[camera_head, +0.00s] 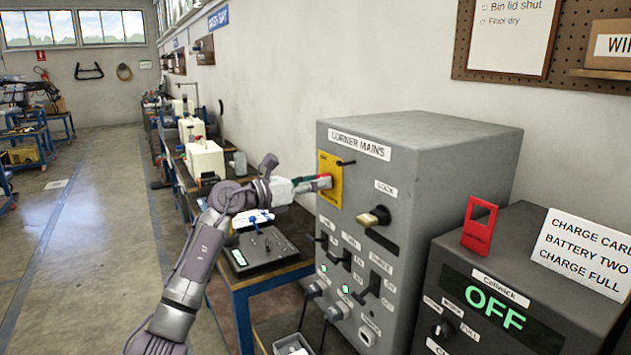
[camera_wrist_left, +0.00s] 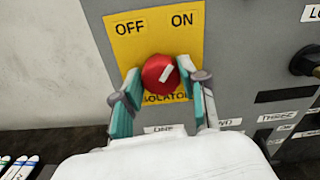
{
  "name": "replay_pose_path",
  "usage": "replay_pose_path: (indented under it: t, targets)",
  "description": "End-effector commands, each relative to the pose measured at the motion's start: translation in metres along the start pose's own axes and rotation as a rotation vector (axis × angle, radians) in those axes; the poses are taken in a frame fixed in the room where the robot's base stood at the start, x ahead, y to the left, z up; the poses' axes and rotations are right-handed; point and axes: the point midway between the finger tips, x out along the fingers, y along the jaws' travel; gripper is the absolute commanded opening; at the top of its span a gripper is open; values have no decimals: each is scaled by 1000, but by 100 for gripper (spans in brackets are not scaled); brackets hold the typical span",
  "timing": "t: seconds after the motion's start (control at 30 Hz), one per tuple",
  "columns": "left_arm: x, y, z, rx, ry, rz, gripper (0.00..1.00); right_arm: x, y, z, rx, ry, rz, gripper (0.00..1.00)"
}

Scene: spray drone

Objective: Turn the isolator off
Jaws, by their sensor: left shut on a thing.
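The isolator is a red round knob (camera_head: 325,181) on a yellow plate (camera_head: 329,162) on the front of the grey cabinet labelled CORNER MAINS (camera_head: 440,150). In the left wrist view the knob (camera_wrist_left: 160,76) lies under the words OFF and ON on the yellow plate (camera_wrist_left: 150,40). Its white mark slants up to the right, towards ON. My left gripper (camera_head: 316,183) is shut on the knob, with one teal-padded finger at each side in the left wrist view (camera_wrist_left: 160,84). My right gripper is not in view.
A brass-coloured lock knob (camera_head: 375,216) and several black switches sit on the same panel, right of and below the isolator. A charger reading OFF (camera_head: 495,310) stands at the right, with a red tag (camera_head: 479,225) on top. A workbench (camera_head: 270,280) runs along the wall behind my arm.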

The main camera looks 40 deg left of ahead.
Motion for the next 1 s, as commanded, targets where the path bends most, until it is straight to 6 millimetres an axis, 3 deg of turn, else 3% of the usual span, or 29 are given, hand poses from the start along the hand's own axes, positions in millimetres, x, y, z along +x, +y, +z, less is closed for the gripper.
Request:
replay_pose_path:
  t: [0.47, 1.0]
  targets:
    - [0, 1, 3, -437, 4, 2, 7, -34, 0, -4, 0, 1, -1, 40]
    - [0, 3, 4, -952, 2, 4, 7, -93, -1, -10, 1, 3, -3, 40]
